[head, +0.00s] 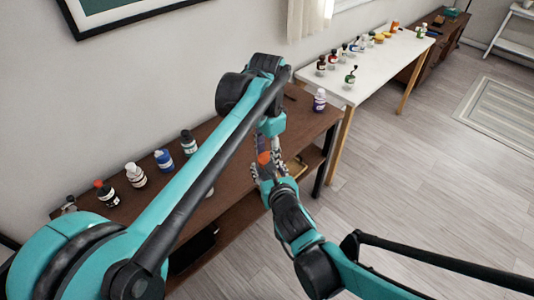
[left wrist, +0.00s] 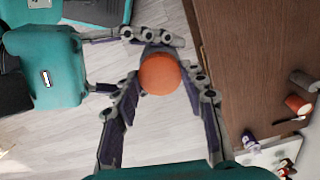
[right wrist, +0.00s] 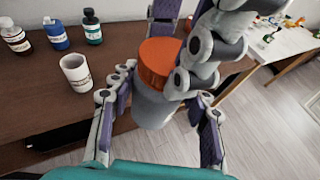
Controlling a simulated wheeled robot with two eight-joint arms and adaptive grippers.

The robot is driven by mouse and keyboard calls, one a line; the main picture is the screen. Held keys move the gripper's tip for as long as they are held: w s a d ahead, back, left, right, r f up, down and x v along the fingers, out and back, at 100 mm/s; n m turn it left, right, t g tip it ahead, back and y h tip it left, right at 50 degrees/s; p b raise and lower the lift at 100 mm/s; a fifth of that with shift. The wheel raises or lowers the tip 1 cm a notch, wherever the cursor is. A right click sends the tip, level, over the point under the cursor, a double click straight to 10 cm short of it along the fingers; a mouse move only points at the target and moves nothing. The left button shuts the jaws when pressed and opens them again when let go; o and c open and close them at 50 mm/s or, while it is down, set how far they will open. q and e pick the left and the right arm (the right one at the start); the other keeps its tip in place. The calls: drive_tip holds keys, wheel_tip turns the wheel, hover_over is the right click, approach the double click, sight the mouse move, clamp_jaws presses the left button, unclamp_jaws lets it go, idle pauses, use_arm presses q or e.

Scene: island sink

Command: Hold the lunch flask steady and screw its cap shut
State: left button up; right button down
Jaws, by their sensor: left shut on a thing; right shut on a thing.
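The lunch flask has a grey body (right wrist: 152,106) and an orange cap (right wrist: 160,60). It is held in the air in front of the dark wooden console. My right gripper (right wrist: 155,100) is shut on the body, one finger on each side. My left gripper (left wrist: 165,85) is shut around the orange cap, which shows from above in the left wrist view (left wrist: 160,74). The cap sits on top of the body; whether it is fully seated I cannot tell. In the head view the flask is small and mostly covered by the grippers, with a bit of orange (head: 263,158) showing.
The console (head: 225,150) carries several bottles, including a blue one (head: 164,160) and a purple one (head: 319,100). A white cup (right wrist: 75,73) stands near its front edge. A white table (head: 365,70) with small bottles stands beyond.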

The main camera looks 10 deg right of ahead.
use_arm(q)
drive_tip(key=o, duration=1.4)
wheel_tip(320, 180, up, 12)
drive_tip(key=shift+a, duration=0.1)
